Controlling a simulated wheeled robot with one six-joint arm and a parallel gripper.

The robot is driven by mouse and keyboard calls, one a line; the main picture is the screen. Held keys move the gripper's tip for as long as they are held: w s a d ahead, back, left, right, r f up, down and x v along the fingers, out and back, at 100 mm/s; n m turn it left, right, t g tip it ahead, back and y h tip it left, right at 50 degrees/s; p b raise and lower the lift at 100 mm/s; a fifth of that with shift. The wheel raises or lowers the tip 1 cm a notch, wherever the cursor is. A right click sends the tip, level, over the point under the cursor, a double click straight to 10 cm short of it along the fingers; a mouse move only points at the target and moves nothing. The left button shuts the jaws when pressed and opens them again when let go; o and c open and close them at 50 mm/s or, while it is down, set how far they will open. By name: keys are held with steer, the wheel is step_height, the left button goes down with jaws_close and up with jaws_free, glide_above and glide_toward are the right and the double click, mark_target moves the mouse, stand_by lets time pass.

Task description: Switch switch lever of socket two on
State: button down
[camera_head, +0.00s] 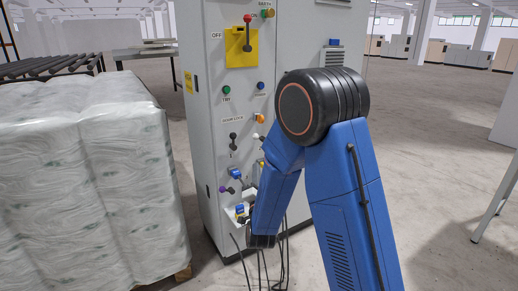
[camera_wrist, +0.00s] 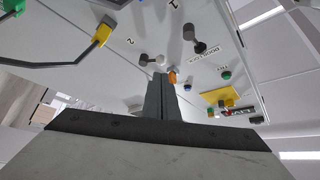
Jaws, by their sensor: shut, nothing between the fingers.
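The control cabinet (camera_head: 205,140) stands in the middle of the head view. In the wrist view, a lever with a pale knob (camera_wrist: 161,60) sits beside the printed "2"; this looks like the switch lever of socket two. In the head view a pale-knobbed lever (camera_head: 257,137) shows partly, close beside my arm. My gripper (camera_wrist: 161,82) is shut and empty, with its tips just below the pale knob in the wrist view. I cannot tell whether they touch it.
An orange knob (camera_wrist: 173,76) is right beside my fingertips. A black-knobbed lever (camera_wrist: 200,47) is near the "DOOR LOCK" label. A yellow plug (camera_wrist: 103,34) with a dark cable is at upper left. A wrapped pallet load (camera_head: 90,190) stands left of the cabinet; floor at right is open.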

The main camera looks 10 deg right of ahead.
mark_target(255, 139)
steer(key=shift+s+f, duration=0.1)
steer(key=shift+s, duration=0.2)
steer(key=shift+w, duration=0.1)
steer(key=x, duration=1.4)
steer(key=shift+r, duration=0.3)
steer(key=shift+r, duration=0.1)
